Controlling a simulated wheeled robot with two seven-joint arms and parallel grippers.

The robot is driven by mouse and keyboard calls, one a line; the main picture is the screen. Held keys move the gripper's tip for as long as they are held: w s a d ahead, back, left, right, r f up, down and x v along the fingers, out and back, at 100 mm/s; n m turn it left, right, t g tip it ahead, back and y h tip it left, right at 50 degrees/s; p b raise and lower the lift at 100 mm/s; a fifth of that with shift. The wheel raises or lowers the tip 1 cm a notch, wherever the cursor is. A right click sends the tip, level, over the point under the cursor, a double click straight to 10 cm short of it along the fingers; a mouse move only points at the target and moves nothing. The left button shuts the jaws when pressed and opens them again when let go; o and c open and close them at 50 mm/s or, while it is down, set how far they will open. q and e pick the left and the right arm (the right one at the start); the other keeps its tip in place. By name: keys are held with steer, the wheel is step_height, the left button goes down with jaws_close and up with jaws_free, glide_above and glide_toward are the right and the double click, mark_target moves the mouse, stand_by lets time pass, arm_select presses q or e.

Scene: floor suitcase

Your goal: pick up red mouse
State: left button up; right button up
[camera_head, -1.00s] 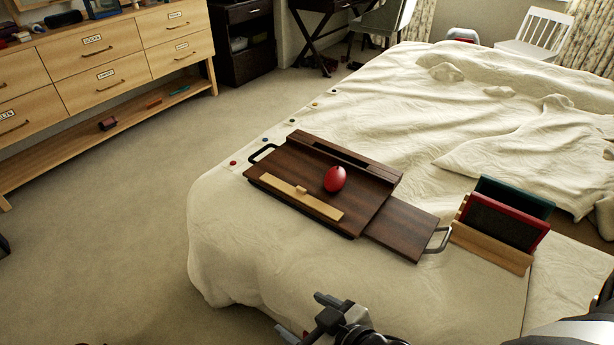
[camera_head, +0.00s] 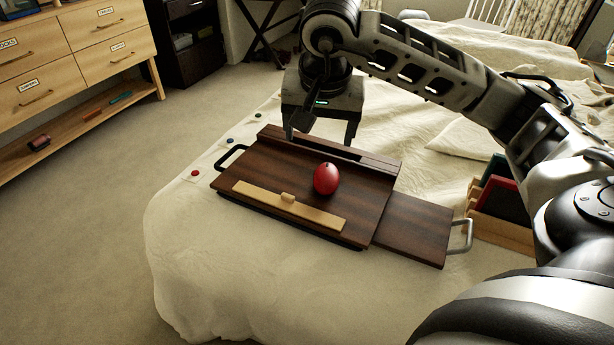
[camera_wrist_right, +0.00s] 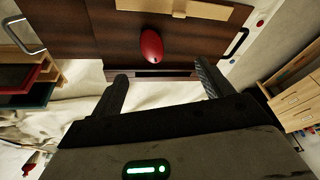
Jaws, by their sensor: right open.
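The red mouse (camera_head: 327,179) is a smooth egg-shaped thing lying on a dark wooden lap tray (camera_head: 262,165) on the bed. In the right wrist view the mouse (camera_wrist_right: 151,46) lies beyond the fingertips, roughly midway between them. My right gripper (camera_head: 320,138) is over the far edge of the tray, behind the mouse, with its fingers pointing down. It is open and empty, and its two fingers (camera_wrist_right: 160,82) are well apart in the wrist view. It does not touch the mouse. My left gripper is not in view.
A light wooden strip (camera_head: 290,208) lies on the tray's near part. A side panel (camera_head: 415,228) with a metal handle extends right. A rack with red and green panels (camera_head: 497,195) stands right of the tray. A drawer cabinet (camera_head: 75,60) stands far left.

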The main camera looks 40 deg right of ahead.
step_height(320, 180, down, 2)
steer(key=d+b, duration=0.1)
steer(key=d, duration=0.1)
steer(key=h+b, duration=0.1)
steer(key=b, duration=0.2)
glide_above(326, 174)
steer(key=s+a, duration=0.2)
step_height(326, 174, down, 9)
steer(key=shift+d+f, duration=0.1)
steer(key=shift+d, duration=0.05)
steer(key=x, duration=0.5)
steer(key=shift+w+d+f+b, duration=0.1)
steer(key=shift+w+b, duration=0.05)
steer(key=shift+b, duration=0.2)
steer(key=shift+w+d+f, duration=0.1)
steer(key=shift+w+f, duration=0.05)
steer(key=shift+f, duration=0.15)
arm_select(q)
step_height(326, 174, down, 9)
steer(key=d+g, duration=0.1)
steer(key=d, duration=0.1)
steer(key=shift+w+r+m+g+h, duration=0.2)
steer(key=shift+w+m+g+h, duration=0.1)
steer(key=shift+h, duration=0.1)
arm_select(e)
steer(key=c, duration=1)
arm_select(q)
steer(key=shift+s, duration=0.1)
arm_select(e)
steer(key=shift+c, duration=0.4)
